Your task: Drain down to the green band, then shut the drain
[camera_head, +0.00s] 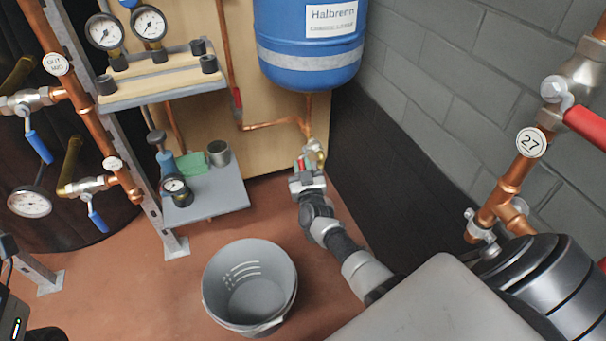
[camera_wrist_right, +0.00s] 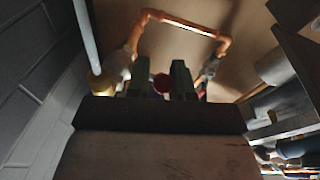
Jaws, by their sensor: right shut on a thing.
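The blue tank (camera_head: 310,45) marked "Halbrenn" hangs on a wooden panel. Copper pipe runs below it to a brass fitting (camera_head: 316,152). My right gripper (camera_head: 304,172) is at this fitting, shut on a small red handle (camera_head: 301,162). In the right wrist view the two dark fingers (camera_wrist_right: 161,82) stand on either side of a red part (camera_wrist_right: 161,84); the fingers hide much of the valve. Two round gauges (camera_head: 104,32) (camera_head: 150,23) sit at upper left; I cannot make out a green band or reading. My left gripper is out of view.
A grey bucket (camera_head: 276,266) stands on the red-brown floor, left of my right arm. A grey shelf (camera_head: 220,190) with a small gauge (camera_head: 174,186) and a metal cup (camera_head: 218,152) is left of the valve. A brick wall (camera_head: 440,85) and copper pipe tagged 27 (camera_head: 513,178) are at right.

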